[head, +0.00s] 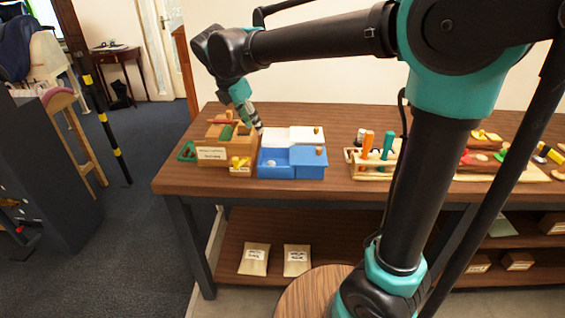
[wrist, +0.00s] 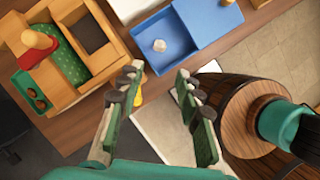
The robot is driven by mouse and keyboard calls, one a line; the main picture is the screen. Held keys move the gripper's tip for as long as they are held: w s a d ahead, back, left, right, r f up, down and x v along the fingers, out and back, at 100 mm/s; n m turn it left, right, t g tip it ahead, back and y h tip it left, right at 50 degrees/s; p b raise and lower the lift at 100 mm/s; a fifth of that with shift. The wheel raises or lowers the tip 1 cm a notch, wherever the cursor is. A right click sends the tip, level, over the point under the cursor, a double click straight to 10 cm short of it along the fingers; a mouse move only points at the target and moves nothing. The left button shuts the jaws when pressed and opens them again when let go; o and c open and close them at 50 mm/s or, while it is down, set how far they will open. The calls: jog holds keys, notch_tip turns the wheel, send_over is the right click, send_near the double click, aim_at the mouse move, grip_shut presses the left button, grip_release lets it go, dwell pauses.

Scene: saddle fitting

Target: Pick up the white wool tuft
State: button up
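The white wool tuft (wrist: 159,45) is a small pale ball on the floor of an open compartment in the blue box (wrist: 192,10). In the head view the tuft (head: 271,163) shows as a small pale spot in the left front compartment of the box (head: 292,172). My gripper (wrist: 157,82) is open, with nothing between its fingers. In the wrist view the tuft lies beyond the fingertips, roughly in line with the gap between them. In the head view my gripper (head: 256,122) hangs above the wooden box, to the upper left of the tuft.
A wooden box (wrist: 75,45) with a green dotted pad and a knobbed peg stands left of the blue box. A tool rack (head: 372,172) stands to the right on the table (head: 200,183). A round wooden stool or barrel top (wrist: 240,105) is below.

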aim_at(272, 160)
jog(key=x, duration=1.7)
jog(key=shift+a, duration=0.1)
jog(key=shift+s, duration=0.1)
jog(key=shift+c, duration=0.4)
jog(key=c, duration=0.6)
jog(key=shift+c, duration=0.2)
notch_tip(272, 160, up, 20)
